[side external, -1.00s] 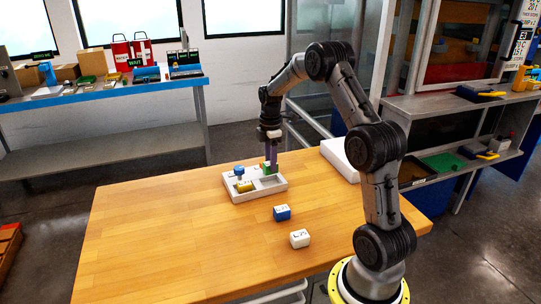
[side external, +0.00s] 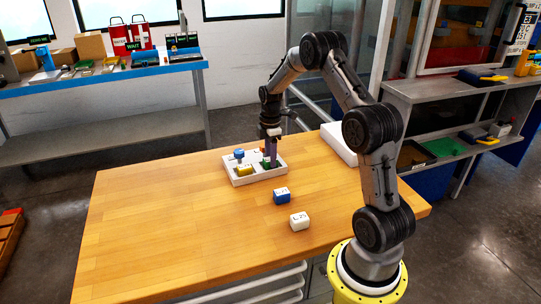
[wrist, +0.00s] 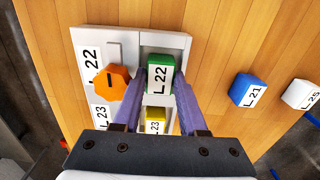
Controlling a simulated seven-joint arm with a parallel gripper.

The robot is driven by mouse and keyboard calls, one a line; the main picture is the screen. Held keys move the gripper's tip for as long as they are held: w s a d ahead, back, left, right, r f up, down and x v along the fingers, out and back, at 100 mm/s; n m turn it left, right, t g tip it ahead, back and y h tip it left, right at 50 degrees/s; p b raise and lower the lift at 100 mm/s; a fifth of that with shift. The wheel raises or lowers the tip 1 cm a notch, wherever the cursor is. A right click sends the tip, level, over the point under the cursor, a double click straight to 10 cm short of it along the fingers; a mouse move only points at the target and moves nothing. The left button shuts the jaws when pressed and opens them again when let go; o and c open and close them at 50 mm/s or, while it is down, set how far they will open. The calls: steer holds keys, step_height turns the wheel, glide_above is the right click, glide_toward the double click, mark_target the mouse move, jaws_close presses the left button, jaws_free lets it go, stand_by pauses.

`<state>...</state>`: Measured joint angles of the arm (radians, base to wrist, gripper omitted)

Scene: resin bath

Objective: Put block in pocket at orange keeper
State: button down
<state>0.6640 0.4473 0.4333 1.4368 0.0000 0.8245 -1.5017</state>
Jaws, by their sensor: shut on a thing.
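The green block (wrist: 160,73), labelled L 22, is held between the two purple fingers of my gripper (wrist: 161,82). The block is at the right-hand pocket of the white tray (wrist: 179,33), beside the orange keeper (wrist: 111,82), whose plate also reads L 22. In the side view the green block (side external: 266,163) is low at the tray (side external: 241,182), under my gripper (side external: 271,162). The fingers partly cover it, and I cannot tell whether it touches the pocket floor. A yellow block (wrist: 156,122), labelled L 23, sits in the neighbouring pocket.
A blue keeper (side external: 239,155) stands on the tray near the yellow block. A blue block (side external: 281,196) and a white block (side external: 299,221) lie on the wooden table (side external: 170,225) in front of the tray. The table's left part is clear.

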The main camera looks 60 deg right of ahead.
stand_by(0.3)
steer(key=shift+c, duration=1.8)
jaws_free()
steer(key=shift+w+d+r, duration=0.1)
steer(key=shift+o, duration=1.4)
steer(key=shift+r, duration=3.95)
